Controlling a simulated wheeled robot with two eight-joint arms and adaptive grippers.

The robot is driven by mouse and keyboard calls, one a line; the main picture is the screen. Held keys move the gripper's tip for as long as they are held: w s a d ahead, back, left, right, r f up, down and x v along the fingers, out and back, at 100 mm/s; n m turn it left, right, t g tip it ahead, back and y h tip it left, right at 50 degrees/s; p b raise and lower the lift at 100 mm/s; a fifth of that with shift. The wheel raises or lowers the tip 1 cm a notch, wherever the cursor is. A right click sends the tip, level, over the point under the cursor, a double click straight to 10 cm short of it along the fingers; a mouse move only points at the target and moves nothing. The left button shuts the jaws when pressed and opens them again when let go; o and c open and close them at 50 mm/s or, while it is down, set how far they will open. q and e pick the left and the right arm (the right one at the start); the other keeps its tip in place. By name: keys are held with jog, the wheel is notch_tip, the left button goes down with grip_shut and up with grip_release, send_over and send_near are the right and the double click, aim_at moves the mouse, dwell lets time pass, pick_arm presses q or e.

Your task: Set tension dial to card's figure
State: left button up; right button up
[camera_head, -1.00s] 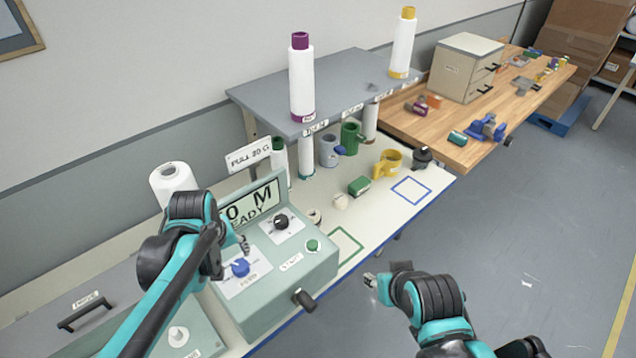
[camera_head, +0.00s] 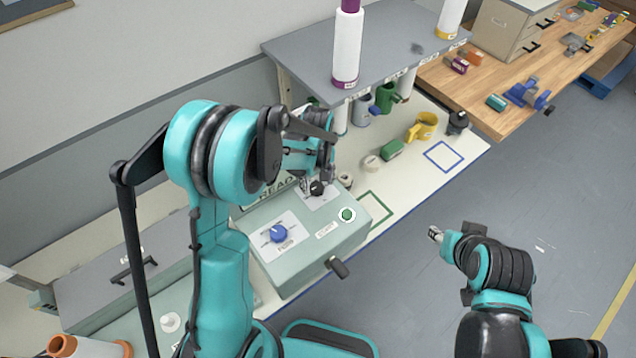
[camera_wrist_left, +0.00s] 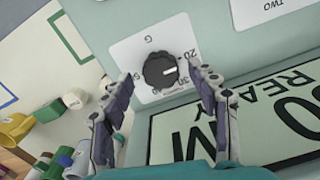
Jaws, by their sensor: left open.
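The black tension dial (camera_head: 317,188) sits on a white plate on the green machine; it also shows in the left wrist view (camera_wrist_left: 159,70). Its white pointer mark faces right in that view, near printed numbers including 20; the exact setting is hard to read. My left gripper (camera_head: 307,182) is open at the dial, and in the wrist view its two fingers (camera_wrist_left: 164,78) stand either side of the knob's lower part, with gaps showing. The card is hidden behind my left arm. My right gripper (camera_head: 436,234) is beyond the table's front edge, its jaws too small to judge.
Spools, mugs and a shelf (camera_head: 365,48) stand further back.

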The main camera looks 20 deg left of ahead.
pick_arm(q)
jog(key=shift+s+f, duration=0.1)
jog(key=shift+f, duration=0.4)
jog(key=c, duration=1.2)
jog(key=shift+o, duration=0.2)
